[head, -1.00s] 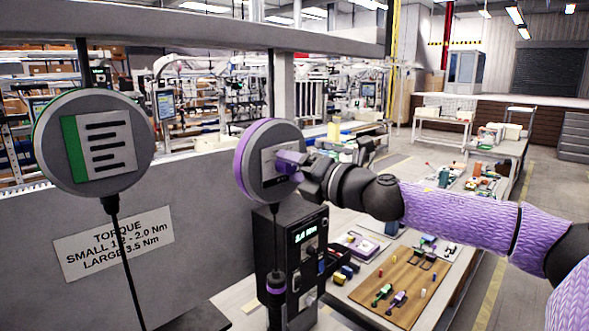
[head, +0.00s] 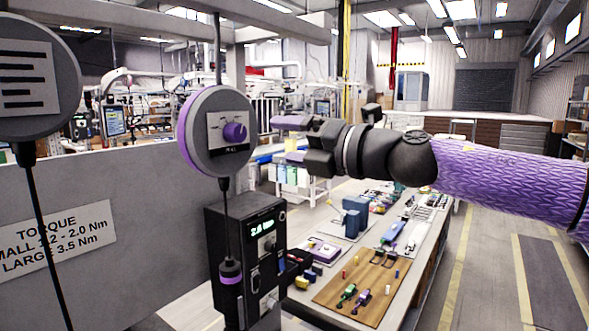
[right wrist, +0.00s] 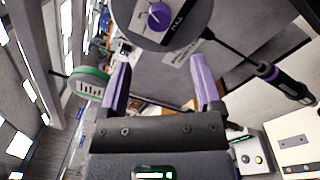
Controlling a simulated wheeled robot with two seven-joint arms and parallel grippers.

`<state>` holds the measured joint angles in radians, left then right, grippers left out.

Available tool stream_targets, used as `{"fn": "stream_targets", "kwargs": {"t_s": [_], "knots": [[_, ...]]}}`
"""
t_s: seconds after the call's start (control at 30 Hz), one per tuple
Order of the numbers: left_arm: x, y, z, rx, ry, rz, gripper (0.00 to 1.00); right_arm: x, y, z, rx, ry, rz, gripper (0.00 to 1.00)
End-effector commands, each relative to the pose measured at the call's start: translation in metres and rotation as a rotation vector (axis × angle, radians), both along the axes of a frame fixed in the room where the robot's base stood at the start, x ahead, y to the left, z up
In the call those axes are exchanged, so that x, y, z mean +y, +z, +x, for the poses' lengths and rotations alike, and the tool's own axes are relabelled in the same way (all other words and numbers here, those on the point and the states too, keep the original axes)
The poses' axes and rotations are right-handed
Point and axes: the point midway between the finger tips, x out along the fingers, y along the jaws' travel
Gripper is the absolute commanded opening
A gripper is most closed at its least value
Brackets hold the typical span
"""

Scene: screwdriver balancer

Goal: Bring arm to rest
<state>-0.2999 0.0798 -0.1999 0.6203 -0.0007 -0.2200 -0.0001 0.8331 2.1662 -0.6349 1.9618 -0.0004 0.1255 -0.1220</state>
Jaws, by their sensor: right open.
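My right gripper (head: 290,133) is open and empty, held in the air just right of the purple-rimmed round balancer (head: 217,131). Its purple fingers stand apart in the right wrist view (right wrist: 158,88), with nothing between them. The balancer has a purple knob (head: 235,132) on its face, clear of the fingers; the knob also shows in the right wrist view (right wrist: 159,16). A screwdriver (head: 230,271) with a purple band hangs from the balancer's cord. My right arm reaches in from the right. My left gripper is not in view.
A second balancer (head: 36,78) hangs at the left edge. A black box with a green display (head: 248,250) stands below the purple one. A grey panel (head: 130,250) carries a torque sign (head: 58,242). The workbench (head: 400,270) holds a wooden board (head: 358,285) and small parts.

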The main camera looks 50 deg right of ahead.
Motion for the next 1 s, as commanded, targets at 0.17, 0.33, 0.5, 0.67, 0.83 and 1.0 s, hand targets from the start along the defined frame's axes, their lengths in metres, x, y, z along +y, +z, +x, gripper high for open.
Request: {"fn": "stream_targets", "kwargs": {"t_s": [0.17, 0.33, 0.5, 0.67, 0.83, 1.0], "knots": [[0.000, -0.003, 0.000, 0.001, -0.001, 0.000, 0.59, -0.001, 0.000, -0.007, 0.001, 0.001, 0.002, 0.83], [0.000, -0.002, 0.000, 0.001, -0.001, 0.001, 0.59, -0.001, 0.001, -0.006, 0.001, 0.001, 0.001, 0.83], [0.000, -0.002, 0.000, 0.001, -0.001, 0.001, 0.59, 0.000, 0.000, -0.005, 0.002, 0.003, 0.004, 0.83], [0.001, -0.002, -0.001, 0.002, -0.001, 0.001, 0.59, 0.032, -0.055, 0.040, 0.060, 0.065, 0.152, 0.83], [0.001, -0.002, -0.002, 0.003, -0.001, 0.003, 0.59, 0.110, -0.198, 0.082, 0.235, 0.040, 0.614, 0.83], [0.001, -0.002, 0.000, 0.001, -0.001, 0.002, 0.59, 0.163, -0.328, 0.043, 0.473, -0.258, 1.117, 0.83]]}}
